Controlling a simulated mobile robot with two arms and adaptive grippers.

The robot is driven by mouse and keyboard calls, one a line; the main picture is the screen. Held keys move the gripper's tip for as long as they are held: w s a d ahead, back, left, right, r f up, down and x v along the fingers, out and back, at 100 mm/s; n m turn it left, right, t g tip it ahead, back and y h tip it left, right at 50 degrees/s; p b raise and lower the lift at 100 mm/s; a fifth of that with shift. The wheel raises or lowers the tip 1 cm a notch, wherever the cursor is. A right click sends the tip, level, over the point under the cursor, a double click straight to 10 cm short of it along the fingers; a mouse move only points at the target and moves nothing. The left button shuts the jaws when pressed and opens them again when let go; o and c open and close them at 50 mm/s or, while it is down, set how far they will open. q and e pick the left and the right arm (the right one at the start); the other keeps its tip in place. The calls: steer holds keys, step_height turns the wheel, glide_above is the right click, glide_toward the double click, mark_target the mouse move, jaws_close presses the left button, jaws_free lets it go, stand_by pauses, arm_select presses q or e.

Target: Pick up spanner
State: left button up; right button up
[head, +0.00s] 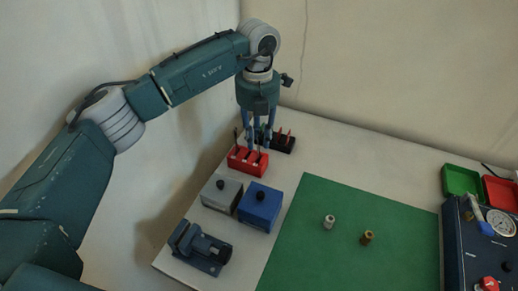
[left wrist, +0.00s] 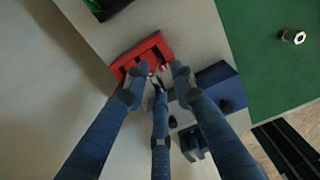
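A red tool rack (head: 240,163) stands near the far left of the table, with several dark upright tools in it. I cannot tell for sure which of them is the spanner. My left gripper (head: 257,143) points down right over this rack. In the left wrist view, its three blue fingers (left wrist: 157,78) are spread apart beside the red rack (left wrist: 125,62). A small pale shape shows between the fingertips, and I see no finger closed on it. The fingers hide part of the rack and its tools. My right gripper is not in view.
A black rack (head: 286,149) with red-tipped tools stands just behind. A grey box (head: 216,201), a blue box (head: 256,214) and a dark vise (head: 205,254) stand in front. A green mat (head: 330,265) holds two fittings. Bins and a gauge panel (head: 460,245) are at right.

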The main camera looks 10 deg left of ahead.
mark_target(259, 152)
arm_select(q)
step_height(259, 152, down, 6)
steer(key=shift+r+p, duration=0.1)
steer(key=shift+p, duration=0.6)
steer(key=shift+c, duration=0.5)
jaws_close()
